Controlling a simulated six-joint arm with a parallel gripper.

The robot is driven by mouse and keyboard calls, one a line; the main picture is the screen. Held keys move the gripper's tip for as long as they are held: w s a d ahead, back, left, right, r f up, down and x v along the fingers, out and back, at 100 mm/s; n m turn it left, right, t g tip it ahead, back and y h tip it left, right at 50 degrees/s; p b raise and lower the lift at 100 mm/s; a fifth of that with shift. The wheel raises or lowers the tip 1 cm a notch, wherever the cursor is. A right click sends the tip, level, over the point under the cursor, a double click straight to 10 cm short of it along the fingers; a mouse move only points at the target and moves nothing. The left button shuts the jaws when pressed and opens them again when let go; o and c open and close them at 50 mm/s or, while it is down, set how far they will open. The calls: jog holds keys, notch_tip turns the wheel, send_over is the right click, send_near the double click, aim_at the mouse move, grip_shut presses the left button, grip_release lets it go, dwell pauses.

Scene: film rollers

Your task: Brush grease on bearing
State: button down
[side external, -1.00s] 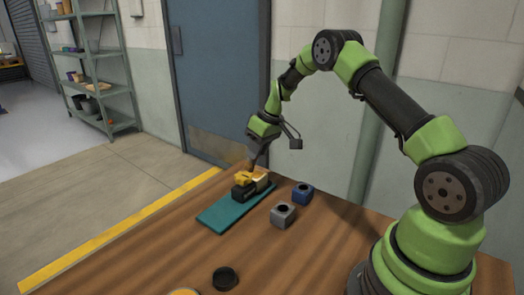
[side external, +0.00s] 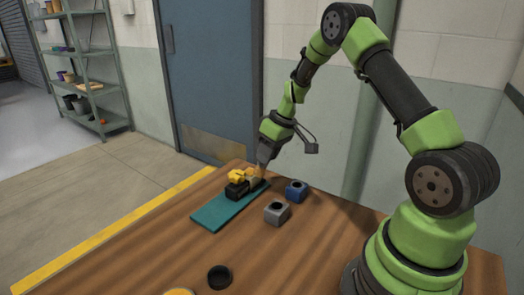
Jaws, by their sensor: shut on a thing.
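My gripper (side external: 261,167) points down at the far end of the teal mat (side external: 212,217). It is shut on a small tan-brown thing, perhaps a brush (side external: 259,174), mostly hidden by the jaws. Beside it on the mat is a black block (side external: 237,190) with yellow parts (side external: 240,176) on top. A paler tan piece (side external: 253,181) sits at the block's right end, close under the gripper tip; I cannot tell whether they touch. No bearing or grease can be made out for certain.
A grey block with a round hole (side external: 277,212) and a blue one (side external: 297,191) stand right of the mat. A round black cup or lid (side external: 219,277) lies in front. A yellow-topped round thing (side external: 179,292) is cut off at the bottom edge. The table's middle is clear.

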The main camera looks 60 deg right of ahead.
jog(key=shift+w+f, duration=0.2)
jog(key=shift+w, duration=1.25)
jog(key=shift+w+r, duration=0.1)
jog(key=shift+w, duration=1.2)
notch_tip(320, 180, up, 6)
jog(key=shift+r, duration=0.15)
notch_tip(320, 180, up, 3)
jog(key=shift+f, duration=0.1)
